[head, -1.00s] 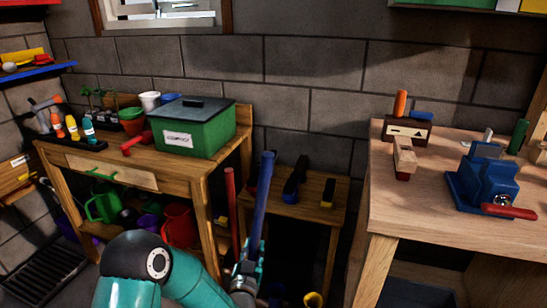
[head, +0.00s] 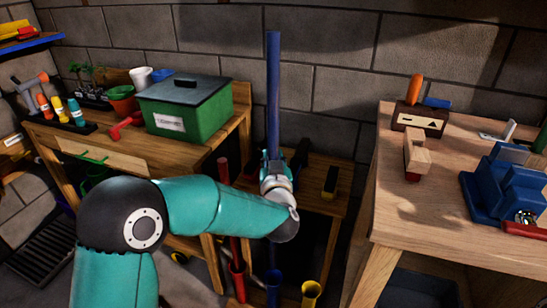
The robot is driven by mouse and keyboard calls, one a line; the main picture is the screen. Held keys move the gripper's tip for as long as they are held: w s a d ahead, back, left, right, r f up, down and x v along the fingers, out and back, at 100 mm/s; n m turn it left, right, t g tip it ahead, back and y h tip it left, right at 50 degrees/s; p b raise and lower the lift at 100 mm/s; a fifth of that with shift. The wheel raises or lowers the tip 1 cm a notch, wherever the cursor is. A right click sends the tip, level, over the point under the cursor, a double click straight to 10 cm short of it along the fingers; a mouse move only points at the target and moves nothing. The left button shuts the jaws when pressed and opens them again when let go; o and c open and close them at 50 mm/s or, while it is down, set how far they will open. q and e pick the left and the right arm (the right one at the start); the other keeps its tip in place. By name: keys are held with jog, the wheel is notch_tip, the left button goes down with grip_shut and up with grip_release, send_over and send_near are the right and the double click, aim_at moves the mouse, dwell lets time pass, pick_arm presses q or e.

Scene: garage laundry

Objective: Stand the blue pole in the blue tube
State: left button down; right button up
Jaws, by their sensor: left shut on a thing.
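The blue pole (head: 273,90) stands upright in front of the block wall. My left gripper (head: 273,168) is shut around it, and the pole rises well above the gripper. My left wrist and forearm hide part of the pole below the grip. The blue tube (head: 273,288) stands low on the floor, almost straight below the gripper in the picture. A dark stretch shows between my wrist and the tube; I cannot tell whether the pole's lower end is inside the tube or above it. My right gripper is not in view.
A red pole (head: 224,172) leans slightly in a red tube (head: 238,284) to the left. A yellow tube (head: 311,294) stands to the right. A small wooden table (head: 325,208) is behind. Workbenches flank both sides; the left one carries a green box (head: 190,110).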

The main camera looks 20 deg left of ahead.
pick_arm(q)
jog(key=b, duration=0.5)
send_over(273, 243)
jog(key=w, duration=0.1)
notch_tip(273, 243, down, 6)
notch_tip(273, 243, down, 16)
jog(key=b, duration=1.3)
jog(key=shift+a, duration=0.2)
jog(key=shift+b, duration=0.3)
jog(key=shift+f+b, duration=4.6)
jog(key=shift+f, duration=1.05)
jog(key=c, duration=0.9)
grip_release()
jog(key=shift+d, duration=0.1)
